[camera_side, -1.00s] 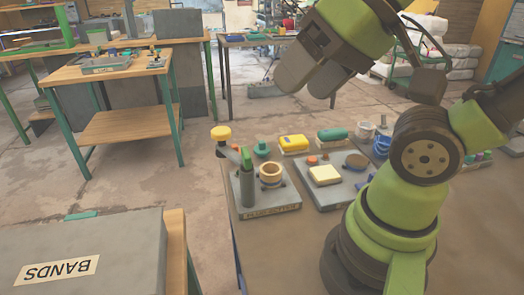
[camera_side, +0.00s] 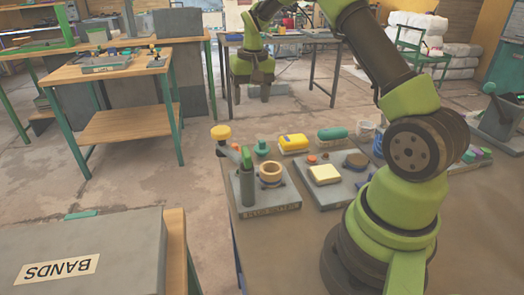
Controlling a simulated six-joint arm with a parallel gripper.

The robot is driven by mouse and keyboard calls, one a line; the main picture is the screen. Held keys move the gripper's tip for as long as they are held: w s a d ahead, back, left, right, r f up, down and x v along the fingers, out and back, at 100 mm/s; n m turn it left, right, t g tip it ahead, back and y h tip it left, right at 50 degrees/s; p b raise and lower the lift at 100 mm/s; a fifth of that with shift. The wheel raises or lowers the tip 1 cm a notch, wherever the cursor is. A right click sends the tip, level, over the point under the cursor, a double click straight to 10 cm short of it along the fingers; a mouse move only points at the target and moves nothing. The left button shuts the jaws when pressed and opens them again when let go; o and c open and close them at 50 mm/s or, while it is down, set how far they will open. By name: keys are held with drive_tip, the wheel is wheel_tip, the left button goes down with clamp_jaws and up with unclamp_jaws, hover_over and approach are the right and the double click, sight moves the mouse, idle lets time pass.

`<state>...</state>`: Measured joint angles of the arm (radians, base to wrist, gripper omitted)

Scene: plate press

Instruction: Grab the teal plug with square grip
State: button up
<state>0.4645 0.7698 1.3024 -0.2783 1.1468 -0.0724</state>
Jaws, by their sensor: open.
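A small teal plug (camera_side: 262,148) stands on the table just behind the plate press (camera_side: 270,208). Its grip is too small here to tell its shape. My gripper (camera_side: 252,98) points down, with its two dark fingers apart and nothing between them. In the picture it hangs above the teal plug, clear of the table things; its exact distance in depth cannot be told.
A grey plate (camera_side: 342,190) bears a pale yellow block (camera_side: 324,175).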

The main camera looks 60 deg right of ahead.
drive_tip(key=g, duration=0.1)
hover_over(262, 141)
drive_tip(key=shift+m, duration=0.4)
drive_tip(key=f, duration=0.6)
drive_tip(key=shift+w+a+f, duration=0.2)
drive_tip(key=shift+f, duration=0.1)
wheel_tip(262, 141, down, 4)
drive_tip(key=shift+d+f, duration=0.1)
drive_tip(key=shift+f, duration=0.15)
drive_tip(key=f, duration=0.5)
drive_tip(key=shift+s+d+f, duration=0.15)
drive_tip(key=shift+s+f, duration=0.05)
drive_tip(key=shift+f, duration=0.2)
drive_tip(key=c, duration=0.6)
